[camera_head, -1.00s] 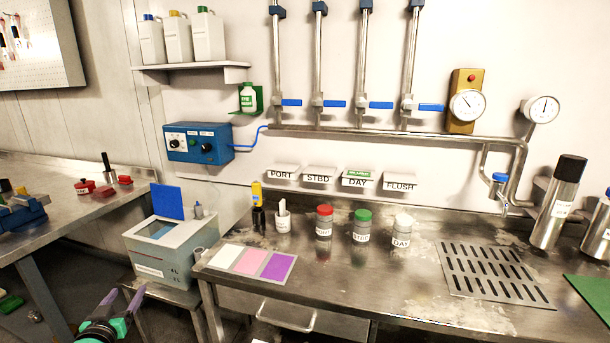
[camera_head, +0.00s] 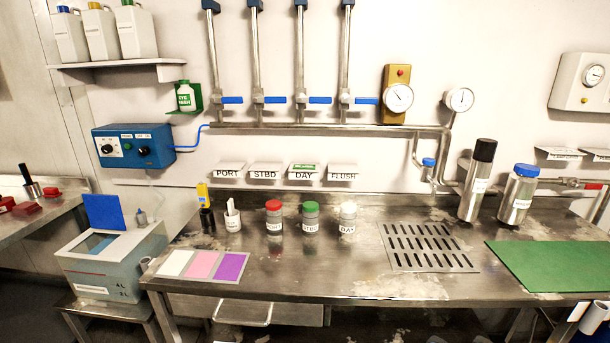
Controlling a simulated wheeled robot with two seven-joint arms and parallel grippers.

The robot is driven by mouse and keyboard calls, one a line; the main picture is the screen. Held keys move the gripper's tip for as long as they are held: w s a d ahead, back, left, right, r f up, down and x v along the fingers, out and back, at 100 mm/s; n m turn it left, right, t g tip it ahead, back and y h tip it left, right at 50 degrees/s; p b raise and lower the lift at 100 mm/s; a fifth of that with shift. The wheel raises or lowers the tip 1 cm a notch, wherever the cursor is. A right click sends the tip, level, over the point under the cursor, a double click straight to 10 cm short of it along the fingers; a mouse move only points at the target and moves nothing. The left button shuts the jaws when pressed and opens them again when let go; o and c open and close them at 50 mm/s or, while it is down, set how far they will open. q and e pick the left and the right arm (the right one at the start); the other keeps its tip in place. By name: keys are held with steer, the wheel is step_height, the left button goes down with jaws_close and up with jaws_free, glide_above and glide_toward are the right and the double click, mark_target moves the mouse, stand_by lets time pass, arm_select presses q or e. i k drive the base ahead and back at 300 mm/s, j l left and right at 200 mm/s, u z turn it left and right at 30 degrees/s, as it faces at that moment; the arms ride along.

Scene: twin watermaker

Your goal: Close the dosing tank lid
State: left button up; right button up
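The dosing tank (camera_head: 112,270) is a grey box on a small metal stand at the lower left, left of the steel bench. Its blue lid (camera_head: 104,212) stands upright at the back of the tank's top, so the opening (camera_head: 97,243) shows. A small grey bottle-shaped part (camera_head: 141,217) stands on the tank's top, right of the lid. Neither gripper can be made out in the head view now.
The steel bench (camera_head: 330,275) carries a colour card, several capped bottles, a drain grate (camera_head: 428,247) and a green mat (camera_head: 560,268). A blue control box (camera_head: 134,146) hangs on the wall above the tank. A white cylindrical part shows at the lower right corner.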

mark_target(103, 211)
steer(key=u, duration=1.4)
